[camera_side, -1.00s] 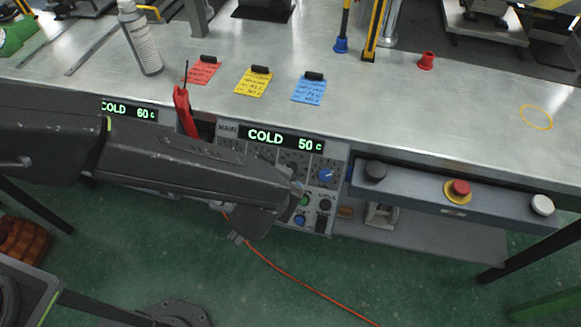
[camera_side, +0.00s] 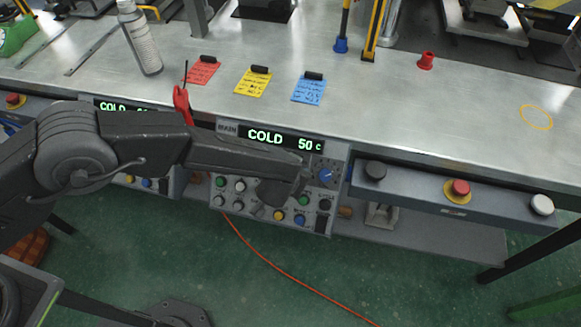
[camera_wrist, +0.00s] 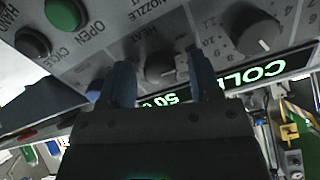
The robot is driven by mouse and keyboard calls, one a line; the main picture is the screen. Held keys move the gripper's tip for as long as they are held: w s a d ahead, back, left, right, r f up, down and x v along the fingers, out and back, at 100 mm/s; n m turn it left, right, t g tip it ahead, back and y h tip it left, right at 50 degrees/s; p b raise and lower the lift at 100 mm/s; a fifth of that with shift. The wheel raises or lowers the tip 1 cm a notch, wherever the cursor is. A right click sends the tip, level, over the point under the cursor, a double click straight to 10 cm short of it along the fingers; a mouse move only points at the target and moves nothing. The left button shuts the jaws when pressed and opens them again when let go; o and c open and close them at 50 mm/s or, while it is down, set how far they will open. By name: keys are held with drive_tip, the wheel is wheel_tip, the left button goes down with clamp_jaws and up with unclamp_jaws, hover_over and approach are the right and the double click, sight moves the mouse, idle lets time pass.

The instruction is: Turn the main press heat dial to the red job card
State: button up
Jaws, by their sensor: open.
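The main press panel (camera_side: 228,180) is below the table edge, and its display (camera_side: 283,140) reads COLD 50 c. My gripper (camera_wrist: 163,78) is in front of the panel, its jaws open. In the wrist view one finger is on each side of the dark heat dial (camera_wrist: 160,68), beside the HEAT lettering; contact cannot be told. My arm hides this dial in the side view. The red job card (camera_side: 203,72) lies on the table under a black clip, its writing too small to read.
Yellow (camera_side: 252,84) and blue (camera_side: 309,90) cards lie beside the red one. A blue-capped dial (camera_side: 326,175) and several buttons share the panel. A second panel's display (camera_side: 110,106) is partly behind my arm. A red-handled tool (camera_side: 182,103) hangs at the table edge.

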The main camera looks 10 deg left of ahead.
drive_tip(key=shift+c, duration=0.3)
drive_tip(key=c, duration=0.9)
drive_tip(key=shift+m, duration=0.3)
drive_tip(key=m, duration=0.8)
drive_tip(key=shift+m+t+y, duration=0.3)
drive_tip(key=shift+m, duration=0.1)
drive_tip(key=m, duration=1.4)
drive_tip(key=shift+t, duration=0.4)
